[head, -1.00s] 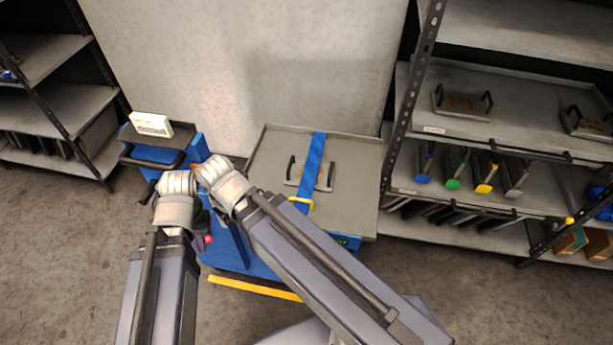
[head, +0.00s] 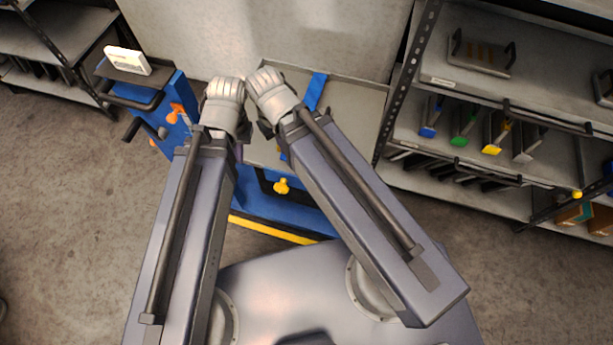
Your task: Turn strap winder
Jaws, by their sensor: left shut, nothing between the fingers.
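The blue strap (head: 316,92) runs over the grey top (head: 352,108) of a blue cart (head: 262,204). Its lower part is hidden behind my right arm. A yellow knob (head: 282,186) shows on the cart's near side. An orange handle (head: 178,113) is on the blue upright to the left. I cannot tell which of these belongs to the strap winder. My left gripper (head: 240,150) is mostly hidden below its wrist, over the cart's left part, shut and empty. My right wrist is beside it, over the cart; its fingers are hidden.
A white box (head: 127,60) sits on the cart's black handle shelf (head: 136,77). The shelf rack (head: 452,165) on the right holds dies and coloured-tipped tools. Another rack (head: 40,50) stands at the left. A yellow floor line (head: 270,231) runs before the cart; floor at left is clear.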

